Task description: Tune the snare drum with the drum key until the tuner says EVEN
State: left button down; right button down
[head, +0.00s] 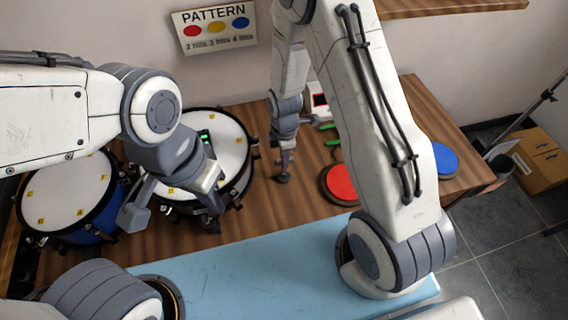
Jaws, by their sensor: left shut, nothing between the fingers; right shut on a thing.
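A drum with a white head and dark shell (232,130) stands on the wooden table; a small dark tuner with a lit green screen (205,137) is on its head. The screen text is too small to read. My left gripper (214,203) is shut and empty at the drum's front rim, hiding part of the head. My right gripper (284,160) is shut on a small dark thing (283,178), right of the drum and apart from it. I cannot tell whether this is the drum key. A blue drum with yellow marks (68,190) stands further left.
A red pad (340,182) and a blue pad (445,160) lie at the right. Green sticks (329,127) and a white box with a red screen (319,100) are behind my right arm. A pattern sign (214,25) hangs on the wall.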

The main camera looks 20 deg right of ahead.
jog(key=shift+r+p, duration=1.35)
jog(key=shift+r, duration=0.5)
jog(key=m, duration=0.1)
jog(key=d+m, duration=0.1)
jog(key=shift+r+m, duration=0.2)
jog(key=shift+m, duration=0.1)
jog(key=d+r+m, duration=0.1)
jog(key=m, duration=0.4)
jog(key=s+d+m, duration=0.1)
jog(key=d+m, duration=0.1)
jog(key=m, duration=0.3)
jog(key=d+r+m, duration=0.1)
jog(key=m, duration=0.4)
jog(key=shift+s+d+r, duration=0.3)
jog(key=shift+s+d, duration=0.05)
jog(key=shift+d, duration=0.05)
